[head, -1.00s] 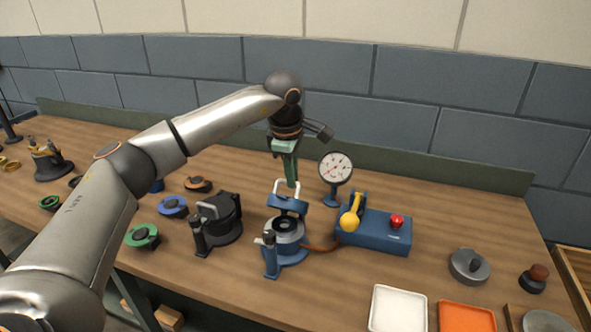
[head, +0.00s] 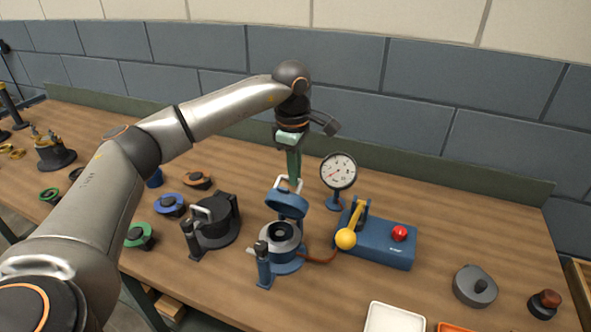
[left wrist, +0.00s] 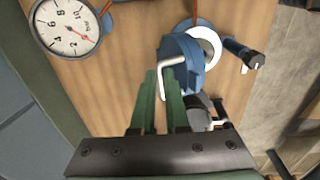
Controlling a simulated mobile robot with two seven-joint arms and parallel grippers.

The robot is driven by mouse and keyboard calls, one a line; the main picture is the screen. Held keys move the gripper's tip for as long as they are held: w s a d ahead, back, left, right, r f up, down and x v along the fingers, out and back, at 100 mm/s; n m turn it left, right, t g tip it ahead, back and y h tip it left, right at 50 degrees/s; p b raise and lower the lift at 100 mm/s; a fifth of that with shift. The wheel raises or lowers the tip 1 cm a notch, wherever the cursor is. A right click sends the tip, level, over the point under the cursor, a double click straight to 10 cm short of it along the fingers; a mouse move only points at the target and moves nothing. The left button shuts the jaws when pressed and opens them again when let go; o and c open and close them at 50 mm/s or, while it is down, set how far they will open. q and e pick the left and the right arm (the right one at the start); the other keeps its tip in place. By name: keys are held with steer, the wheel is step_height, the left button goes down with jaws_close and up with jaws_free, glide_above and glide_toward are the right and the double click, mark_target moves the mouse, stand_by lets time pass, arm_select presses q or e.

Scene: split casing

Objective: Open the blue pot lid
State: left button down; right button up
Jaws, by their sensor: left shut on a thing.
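The blue pot (head: 282,262) stands on the bench with its hinged blue lid (head: 287,207) tilted up at the back. The open mouth with a dark ring inside shows in front of the lid. My left gripper (head: 292,180) points down behind the lid and is shut on its white handle (head: 283,183). In the left wrist view the green fingers (left wrist: 160,95) reach the white handle (left wrist: 170,72), beside the blue lid (left wrist: 181,55). The fingers partly hide the handle. My right gripper is in neither view.
A dial gauge (head: 338,172) stands close right of the lid. A blue box (head: 390,249) with a yellow-knobbed lever and red button sits to the right. A black pot (head: 213,228) stands to the left. The bench front right holds a white tray (head: 394,319).

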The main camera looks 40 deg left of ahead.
arm_select(q)
steer(key=c, duration=0.9)
jaws_free()
steer(key=shift+d+f, duration=0.15)
steer(key=shift+f, duration=0.2)
steer(key=shift+r, duration=0.1)
steer(key=r, duration=1.2)
steer(key=shift+s+r, duration=0.25)
steer(key=shift+s, duration=0.15)
